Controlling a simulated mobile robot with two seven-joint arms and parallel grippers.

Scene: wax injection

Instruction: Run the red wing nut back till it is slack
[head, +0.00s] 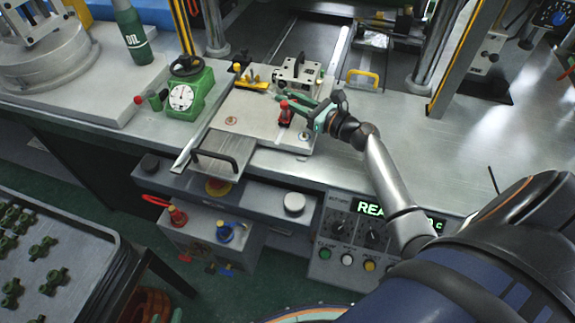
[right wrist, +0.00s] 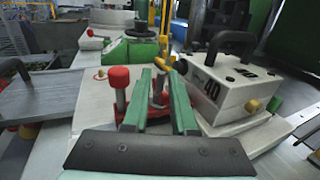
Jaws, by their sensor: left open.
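My right gripper (head: 302,107) comes in from the right over the fixture plate in the head view. In the right wrist view its two green fingers (right wrist: 161,78) stand apart, with the red wing nut (right wrist: 160,98) between them. I cannot tell whether both fingers touch it. The fingers mostly hide the nut in the head view. A red-capped post (right wrist: 119,78) stands just left of the fingers, apart from them; it also shows in the head view (head: 285,114). My left gripper is not in view.
A pale block with a black handle (right wrist: 228,88), marked 40, stands close right of the fingers. A green dial gauge stand (head: 187,95) is left of the fixture plate (head: 260,128). The bench top (head: 335,172) right of the plate is clear beneath my arm.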

